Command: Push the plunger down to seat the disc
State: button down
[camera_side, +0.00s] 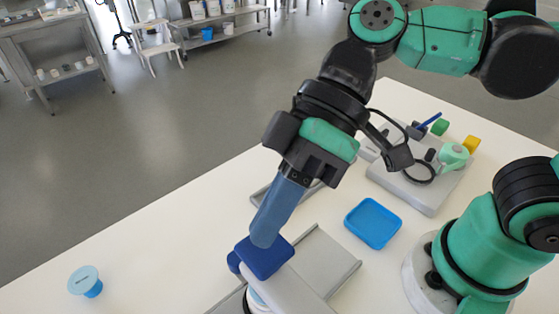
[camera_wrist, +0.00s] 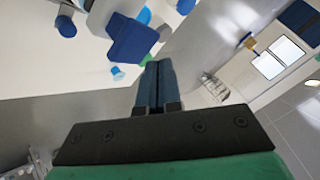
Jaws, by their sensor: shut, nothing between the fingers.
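My gripper (camera_side: 264,240) points down with its two long blue fingers pressed together and nothing between them. Its tip overlaps a dark blue block (camera_side: 268,260) on a light grey device at the bottom centre; whether it touches cannot be told. The block looks like the plunger's top. In the wrist view the shut fingers (camera_wrist: 157,66) show beside the dark blue block (camera_wrist: 132,41). I cannot make out the disc; the lower part of the device is cut off by the frame edge.
A light blue capped piece (camera_side: 85,281) stands alone at the left. A blue tray (camera_side: 373,223) lies right of a grey flat base (camera_side: 325,259). A grey holder (camera_side: 418,190) with coloured pieces stands farther back. The white table's left side is mostly clear.

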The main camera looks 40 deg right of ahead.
jog(key=shift+f, duration=0.1)
jog(key=shift+f, duration=0.35)
jog(key=shift+f, duration=0.9)
dwell(0.7)
jog(key=shift+r, duration=1.35)
notch_tip(320, 180, up, 6)
dwell(0.6)
